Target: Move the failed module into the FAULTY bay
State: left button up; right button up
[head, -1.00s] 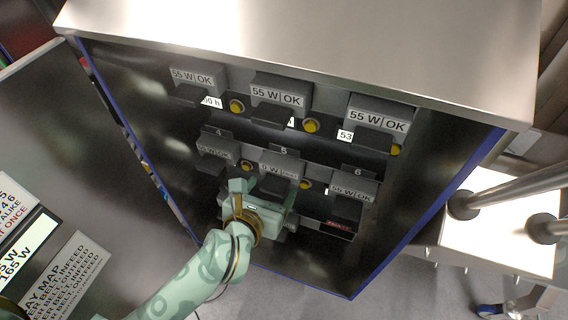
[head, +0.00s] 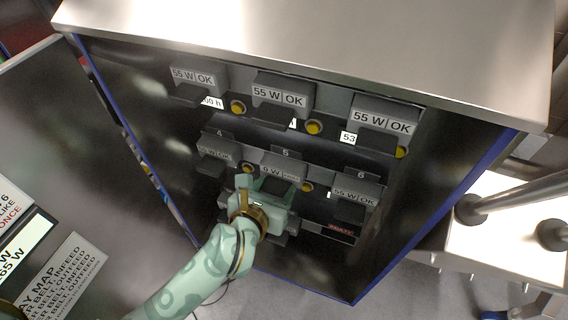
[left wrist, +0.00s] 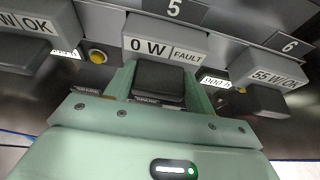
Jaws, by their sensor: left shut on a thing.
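My left gripper (left wrist: 160,84) is shut on the module's dark handle block, with one green finger on each side; in the head view the gripper (head: 268,188) covers the module's lower part. The FAULTY bay seems to be the dark bay with a small red label (head: 341,229) at lower right; its text is too small to read surely. My right gripper is out of view.
Modules marked "55 W OK" fill the upper row, such as the middle one (head: 281,93). Slot 4 (head: 217,150) and slot 6 (head: 355,192) hold modules on either side. Yellow buttons (head: 307,187) sit beside the slots. A bay map sign (head: 62,275) stands at lower left.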

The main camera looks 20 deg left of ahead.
pick_arm(q)
jog(key=shift+s, duration=0.1)
jog(key=shift+s+p, duration=0.35)
jog(key=shift+s, duration=1.1)
jog(key=s, duration=0.6)
jog(key=shift+s+a, duration=0.15)
jog(key=shift+s, duration=0.25)
dwell(0.4)
